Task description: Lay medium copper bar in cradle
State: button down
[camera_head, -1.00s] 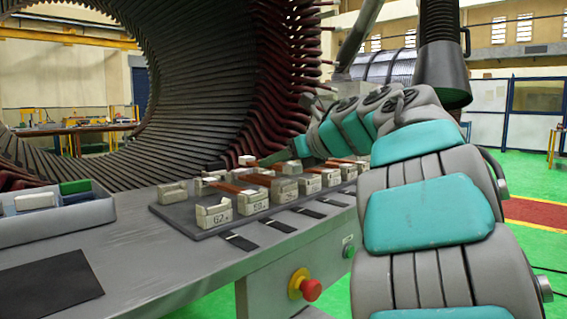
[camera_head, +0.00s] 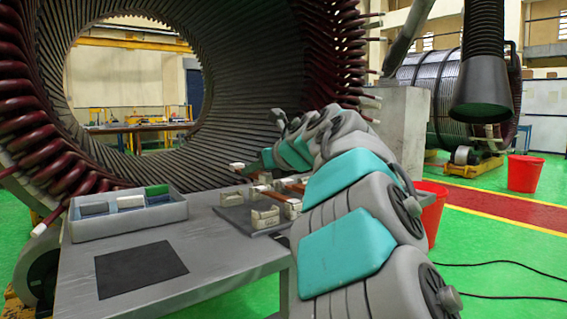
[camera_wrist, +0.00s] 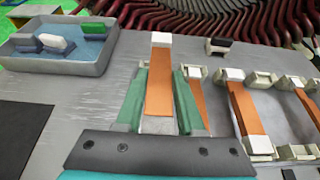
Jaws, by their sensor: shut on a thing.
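My gripper (camera_wrist: 160,75) is shut on a copper bar (camera_wrist: 160,95) with a white end (camera_wrist: 161,39), between its green fingers in the wrist view. The bar appears held above the grey table, left of the cradles. Pale cradle blocks stand on a dark board at right; one (camera_wrist: 260,146) is near the front. Other copper bars (camera_wrist: 245,108) and (camera_wrist: 307,100) lie across cradles, and one more (camera_wrist: 200,117) shows partly behind the right finger. In the head view my arm hides much of the cradle board; a front cradle block (camera_head: 265,217) is visible.
A grey bin (camera_head: 130,222) with blue, white and green pieces stands on the table's left. A dark mat (camera_head: 140,269) lies in front. The big stator with dark red coils (camera_head: 60,140) rises behind. Bare table (camera_wrist: 60,115) lies between bin and gripper.

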jog(key=shift+s+a, duration=0.1)
jog(key=shift+a, duration=0.5)
jog(key=shift+f+b, duration=3.05)
jog(key=shift+f, duration=0.45)
jog(key=shift+c, duration=2.2)
grip_release()
